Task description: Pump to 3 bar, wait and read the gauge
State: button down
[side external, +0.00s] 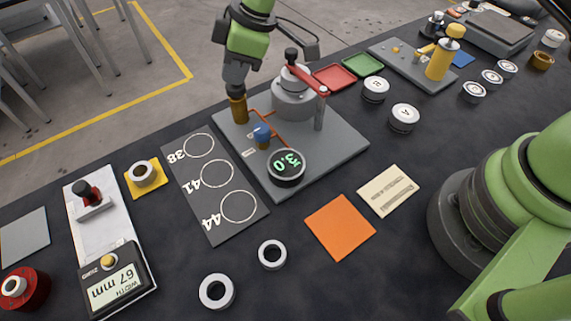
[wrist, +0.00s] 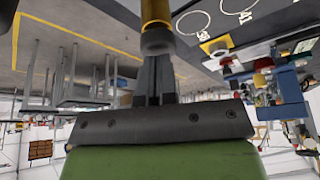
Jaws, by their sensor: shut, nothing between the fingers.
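The round gauge (side external: 287,167) shows 3.0 in green digits, upside down in the side view. It sits on a grey base plate (side external: 333,160). A blue knob (side external: 262,132) stands behind it on orange piping. A grey cylindrical vessel (side external: 293,100) with a red bar (side external: 311,82) and dark knob stands at the plate's back. A yellow-brown cylinder (side external: 238,110) stands at the plate's left corner. My gripper (side external: 236,90) is shut and empty, pointing down right over this cylinder. The wrist view shows the cylinder (wrist: 156,12) at my fingertips (wrist: 156,62); I cannot tell if they touch.
A board with rings marked 38, 41 and 44 (side external: 213,190) lies left of the plate. An orange square (side external: 340,226) and a cream card (side external: 388,190) lie in front. Red (side external: 334,76) and green (side external: 362,63) trays stand behind. A width meter (side external: 112,282) is front left.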

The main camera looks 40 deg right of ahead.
jog(key=shift+f, duration=0.35)
jog(key=shift+r, duration=2)
notch_tip(320, 180, up, 6)
jog(key=shift+r, duration=0.1)
